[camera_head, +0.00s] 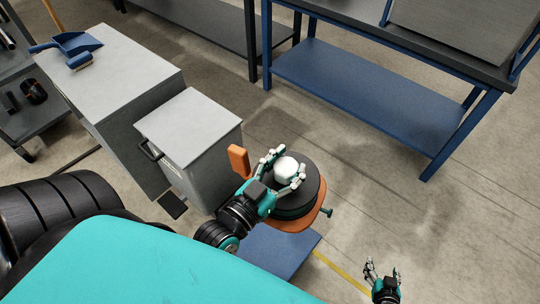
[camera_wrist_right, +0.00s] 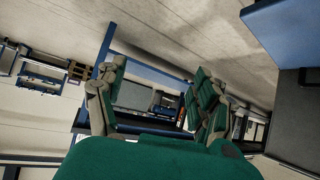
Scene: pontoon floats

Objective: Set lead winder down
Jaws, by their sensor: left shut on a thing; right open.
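The lead winder (camera_head: 312,202) is a round black reel with an orange frame, an orange grip at its left and a small green crank at its right. My left gripper (camera_head: 284,172) is shut on it, its fingers around the white rounded part at the top middle. The winder hangs over or rests near a low blue surface (camera_head: 278,248); I cannot tell whether they touch, as the winder and my arm hide the space between. My right gripper (camera_head: 380,272) is open and empty at the lower right. Its spread fingers also show in the right wrist view (camera_wrist_right: 160,98).
A grey cabinet (camera_head: 190,122) stands left of the winder. A longer grey-topped cabinet (camera_head: 112,68) behind it carries a blue dustpan (camera_head: 75,43) and brush. A blue workbench with a lower shelf (camera_head: 360,95) stands at the back right. The floor between is clear.

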